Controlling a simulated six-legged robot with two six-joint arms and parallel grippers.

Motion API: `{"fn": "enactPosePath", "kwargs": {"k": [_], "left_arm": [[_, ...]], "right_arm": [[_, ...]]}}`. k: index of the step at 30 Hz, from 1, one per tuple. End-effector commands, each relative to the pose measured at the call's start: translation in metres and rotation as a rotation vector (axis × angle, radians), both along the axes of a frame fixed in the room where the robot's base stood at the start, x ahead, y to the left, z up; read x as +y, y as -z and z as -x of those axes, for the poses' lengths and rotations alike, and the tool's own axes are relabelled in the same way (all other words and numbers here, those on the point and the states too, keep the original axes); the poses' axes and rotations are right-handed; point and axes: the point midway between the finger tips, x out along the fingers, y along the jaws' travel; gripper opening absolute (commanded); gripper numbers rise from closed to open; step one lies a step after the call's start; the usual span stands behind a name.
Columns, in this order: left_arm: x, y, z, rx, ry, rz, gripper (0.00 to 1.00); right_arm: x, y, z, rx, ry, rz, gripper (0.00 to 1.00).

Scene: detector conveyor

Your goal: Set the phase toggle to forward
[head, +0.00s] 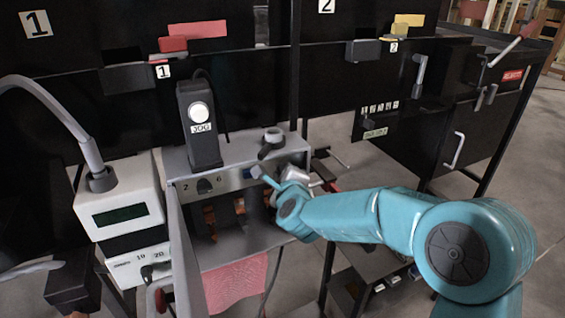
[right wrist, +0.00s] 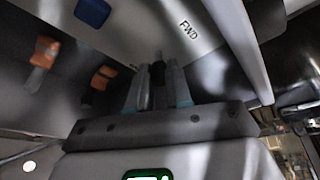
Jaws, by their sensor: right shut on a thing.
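The phase toggle (right wrist: 157,72) shows in the right wrist view as a small dark stub between my fingertips, on a grey panel beside a printed FWD label (right wrist: 188,30). My right gripper (right wrist: 158,80) is shut on this toggle, one finger on each side. In the head view my right gripper (head: 264,174) is at the right front of the grey control box (head: 235,262). There the toggle is hidden by my gripper, and I cannot tell which way it is set. My left gripper is not in view.
A black JOG pendant (head: 200,145) stands on the box, above a dial (head: 205,186) marked 2 and 6. A white instrument with a green display (head: 120,215) stands at the left. A pink cloth (head: 236,283) hangs below the box. Black cabinets are behind.

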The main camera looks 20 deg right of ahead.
Motion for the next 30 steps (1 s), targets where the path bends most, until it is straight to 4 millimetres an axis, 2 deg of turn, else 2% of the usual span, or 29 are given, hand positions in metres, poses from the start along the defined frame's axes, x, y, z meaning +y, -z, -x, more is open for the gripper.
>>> {"fn": "enactPosePath", "kwargs": {"k": [10,11,12,13,23,26,30], "left_arm": [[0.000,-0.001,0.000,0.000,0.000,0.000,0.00],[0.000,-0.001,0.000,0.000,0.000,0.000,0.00],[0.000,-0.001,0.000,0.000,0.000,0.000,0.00],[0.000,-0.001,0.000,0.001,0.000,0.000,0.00],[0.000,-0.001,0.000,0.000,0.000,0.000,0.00],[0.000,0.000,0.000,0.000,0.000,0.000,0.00],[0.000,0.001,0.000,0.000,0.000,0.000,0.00]], "right_arm": [[-0.001,-0.001,0.000,0.004,0.001,0.000,0.00],[-0.001,-0.001,0.000,0.004,0.001,0.000,0.26],[-0.001,-0.001,0.000,0.003,0.001,0.001,0.39],[-0.001,-0.001,0.000,0.004,0.001,0.000,0.44],[0.000,-0.001,0.002,0.005,0.001,0.001,0.44],[0.003,-0.004,0.013,0.003,-0.001,0.001,0.44],[0.010,-0.012,0.043,0.002,-0.001,0.000,0.44]]}}
